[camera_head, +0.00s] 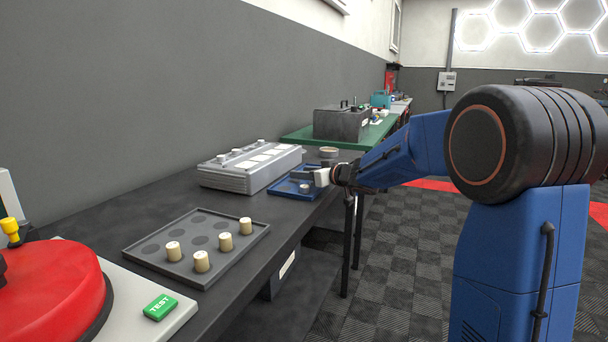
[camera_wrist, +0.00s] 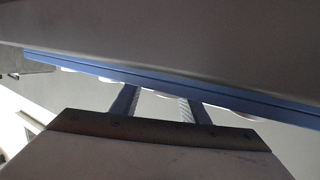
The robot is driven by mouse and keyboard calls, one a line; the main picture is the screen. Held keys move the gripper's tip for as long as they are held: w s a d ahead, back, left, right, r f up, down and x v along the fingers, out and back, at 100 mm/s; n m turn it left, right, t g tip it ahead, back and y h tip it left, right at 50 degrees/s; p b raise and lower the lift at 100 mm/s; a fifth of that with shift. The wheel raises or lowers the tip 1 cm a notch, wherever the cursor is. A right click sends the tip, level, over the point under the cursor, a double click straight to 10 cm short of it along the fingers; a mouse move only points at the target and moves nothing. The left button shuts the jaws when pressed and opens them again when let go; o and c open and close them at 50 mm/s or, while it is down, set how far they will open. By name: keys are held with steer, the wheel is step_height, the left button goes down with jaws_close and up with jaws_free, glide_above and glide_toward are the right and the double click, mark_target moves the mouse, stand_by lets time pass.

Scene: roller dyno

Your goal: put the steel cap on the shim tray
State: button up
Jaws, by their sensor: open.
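A blue tray (camera_head: 277,190) lies on the dark bench near its right edge. A small pale round piece (camera_head: 305,187) sits in it, partly hidden; it may be the steel cap, but I cannot tell. My gripper (camera_head: 300,175) is over the blue tray, fingers pointing left. In the wrist view my gripper (camera_wrist: 158,104) shows two fingers apart with nothing clear between them. The blue tray's edge (camera_wrist: 200,88) crosses behind the fingertips there. A grey tray (camera_head: 160,262) with round recesses lies closer, holding several cream cylinders (camera_head: 201,261). No label shows which tray is the shim tray.
A silver ribbed block (camera_head: 240,172) stands left of the blue tray, against the wall side. A round metal piece (camera_head: 328,152) is just behind the tray. A red disc machine (camera_head: 50,295) with a green TEST button (camera_head: 160,307) fills the near left. Bare bench lies between the trays.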

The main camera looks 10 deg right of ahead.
steer(key=v, duration=1.2)
steer(key=shift+r, duration=0.15)
steer(key=s+d+m+h, duration=0.3)
steer(key=s+d+h, duration=0.15)
steer(key=s, duration=0.35)
steer(key=s+d+m+h, duration=0.3)
steer(key=s+d+h, duration=0.1)
steer(key=s+h, duration=0.25)
steer(key=s+a+f+g+y, duration=0.1)
steer(key=s+a+f+g, duration=0.1)
steer(key=s+f, duration=0.4)
steer(key=s+a+f+g+y, duration=0.1)
steer(key=s+f+g, duration=0.3)
steer(key=s, duration=1)
steer(key=s+a+f+g, duration=0.2)
steer(key=s+a+f, duration=0.2)
steer(key=s+f, duration=0.3)
steer(key=s, duration=0.4)
steer(key=shift+f+g+y, duration=0.4)
steer(key=shift+o, duration=0.3)
steer(key=shift+w, duration=0.1)
